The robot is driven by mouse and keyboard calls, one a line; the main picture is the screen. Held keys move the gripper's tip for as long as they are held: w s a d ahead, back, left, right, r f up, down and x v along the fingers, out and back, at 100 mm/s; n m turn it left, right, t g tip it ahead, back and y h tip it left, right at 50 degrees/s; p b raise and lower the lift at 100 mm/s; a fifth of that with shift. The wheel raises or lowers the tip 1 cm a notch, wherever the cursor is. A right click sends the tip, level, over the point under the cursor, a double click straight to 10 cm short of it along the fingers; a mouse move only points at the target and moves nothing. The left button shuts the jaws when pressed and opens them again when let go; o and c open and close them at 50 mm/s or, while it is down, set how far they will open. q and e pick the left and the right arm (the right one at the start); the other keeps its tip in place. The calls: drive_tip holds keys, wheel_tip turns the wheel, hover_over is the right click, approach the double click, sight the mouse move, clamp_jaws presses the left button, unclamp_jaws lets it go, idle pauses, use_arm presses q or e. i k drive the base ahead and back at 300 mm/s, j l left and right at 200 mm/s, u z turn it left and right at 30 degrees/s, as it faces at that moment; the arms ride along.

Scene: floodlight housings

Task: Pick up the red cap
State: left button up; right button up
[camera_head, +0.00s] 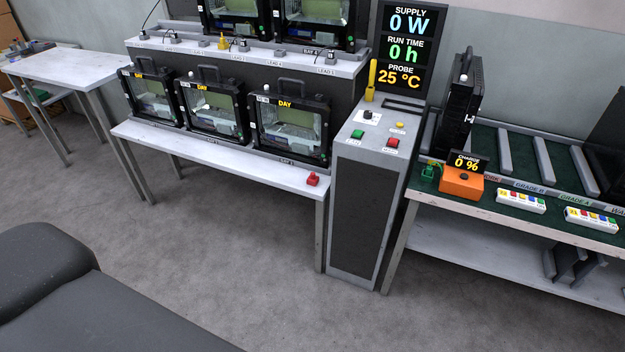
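A small red cap (312,179) sits on the right end of the low white bench (265,178), near its front corner. It stands apart from the floodlight housings, with bare bench top around it. Neither of my grippers shows in the head view. A dark grey rounded shape at the lower left looks like part of my own body.
Several housings (289,126) line the bench behind the cap. A grey control pedestal (368,190) stands just right of the bench. A green-topped table (500,214) with an orange charger box (461,183) is further right. The floor (250,260) in front is clear.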

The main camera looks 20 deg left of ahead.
sight(312, 180)
drive_tip(key=i+j+z, duration=0.1)
drive_tip(key=i+j, duration=0.45)
drive_tip(key=j, duration=0.2)
drive_tip(key=i+j+z, duration=0.15)
drive_tip(key=j, duration=0.25)
drive_tip(key=i+j+z, duration=0.1)
drive_tip(key=i+j, duration=0.5)
drive_tip(key=j, duration=0.3)
drive_tip(key=i+j+z, duration=0.15)
drive_tip(key=j, duration=0.3)
drive_tip(key=i+j+z, duration=0.1)
drive_tip(key=i+j, duration=0.2)
drive_tip(key=j, duration=0.15)
drive_tip(key=i+j, duration=0.2)
drive_tip(key=j, duration=0.3)
drive_tip(key=z, duration=0.05)
